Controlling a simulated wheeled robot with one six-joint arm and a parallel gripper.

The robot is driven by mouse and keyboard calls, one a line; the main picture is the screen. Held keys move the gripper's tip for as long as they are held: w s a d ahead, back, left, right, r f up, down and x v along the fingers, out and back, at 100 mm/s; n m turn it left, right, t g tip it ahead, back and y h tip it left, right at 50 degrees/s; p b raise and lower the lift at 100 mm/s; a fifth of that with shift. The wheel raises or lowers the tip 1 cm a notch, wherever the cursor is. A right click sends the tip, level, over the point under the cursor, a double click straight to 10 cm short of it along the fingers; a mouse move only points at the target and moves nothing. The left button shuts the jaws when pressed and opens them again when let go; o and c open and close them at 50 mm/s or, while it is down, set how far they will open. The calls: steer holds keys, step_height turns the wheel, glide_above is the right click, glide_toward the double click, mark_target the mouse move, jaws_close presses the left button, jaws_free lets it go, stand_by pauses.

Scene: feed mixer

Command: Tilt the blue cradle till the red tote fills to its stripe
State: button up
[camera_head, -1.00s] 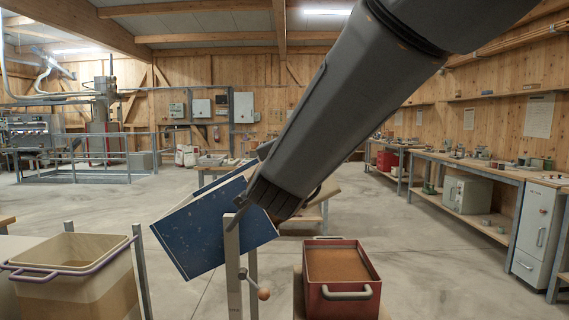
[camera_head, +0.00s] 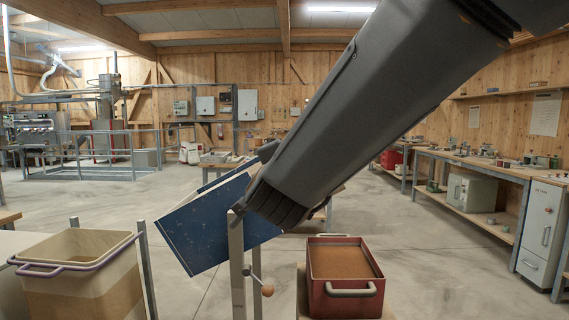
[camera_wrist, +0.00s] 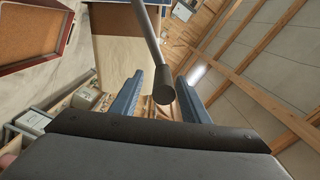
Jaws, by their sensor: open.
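The blue cradle (camera_head: 205,232) hangs tilted on a grey post stand in the head view; its right part is hidden behind my arm. The red tote (camera_head: 345,306) stands to the right of the stand, with brown feed (camera_head: 342,262) inside. I cannot make out its stripe. The tote also shows at the upper left of the wrist view (camera_wrist: 40,52). My gripper (camera_wrist: 160,80) is open, its two blue fingers on either side of a grey bar with a dark round end (camera_wrist: 164,92). I cannot tell whether they touch it. In the head view my arm hides the fingers.
A cream tub (camera_head: 72,250) with a purple rim stands at the lower left. A wooden-headed knob (camera_head: 267,290) sticks out from the stand. A long workbench (camera_head: 480,168) runs along the right wall. The floor behind the tote is clear.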

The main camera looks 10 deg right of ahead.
steer(key=shift+v, duration=1.6)
